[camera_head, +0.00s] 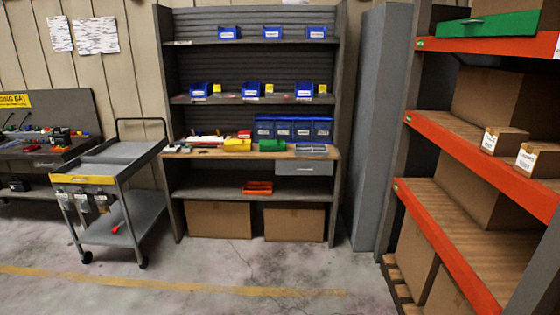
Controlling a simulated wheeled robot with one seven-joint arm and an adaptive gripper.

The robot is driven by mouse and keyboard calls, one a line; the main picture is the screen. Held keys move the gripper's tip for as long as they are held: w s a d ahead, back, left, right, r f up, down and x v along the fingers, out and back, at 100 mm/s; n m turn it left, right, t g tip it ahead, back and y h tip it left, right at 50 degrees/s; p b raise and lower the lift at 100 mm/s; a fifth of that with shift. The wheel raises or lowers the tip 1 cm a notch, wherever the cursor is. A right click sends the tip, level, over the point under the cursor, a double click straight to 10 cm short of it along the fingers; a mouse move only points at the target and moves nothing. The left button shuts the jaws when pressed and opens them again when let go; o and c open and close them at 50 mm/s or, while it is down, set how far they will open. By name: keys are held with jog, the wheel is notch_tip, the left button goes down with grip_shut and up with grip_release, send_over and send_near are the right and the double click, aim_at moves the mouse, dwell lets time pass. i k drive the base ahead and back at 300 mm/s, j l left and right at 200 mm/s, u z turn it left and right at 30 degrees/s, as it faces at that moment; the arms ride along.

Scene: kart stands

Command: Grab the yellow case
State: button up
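A small yellow case (237,145) sits on the wooden worktop (185,151) of the grey shelving unit, near the middle of the picture. A green case (272,145) is just to its right. A red item (244,134) shows just behind the yellow case. My gripper is not in this view, and no part of the arm shows near the case.
A grey cart (110,158) stands left of the unit. Blue bins (293,128) stand at the worktop's back right. A grey locker (382,120) and an orange-edged rack (475,150) with cardboard boxes are on the right. The concrete floor (215,270) ahead is clear.

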aim_at(234, 148)
jog(key=i+u, duration=0.15)
jog(key=i, duration=0.4)
jog(key=i+u, duration=0.15)
jog(key=i, duration=0.4)
jog(key=i+l+u, duration=0.15)
jog(key=i, duration=0.35)
jog(key=i+l+u, duration=0.1)
jog(key=i, duration=0.45)
jog(key=i+u, duration=0.15)
jog(key=i, duration=1)
jog(key=i+u, duration=0.15)
jog(key=i, duration=1.05)
jog(key=i+u, duration=0.15)
jog(key=i, duration=0.3)
jog(key=i+l+u, duration=0.15)
jog(key=i, duration=0.3)
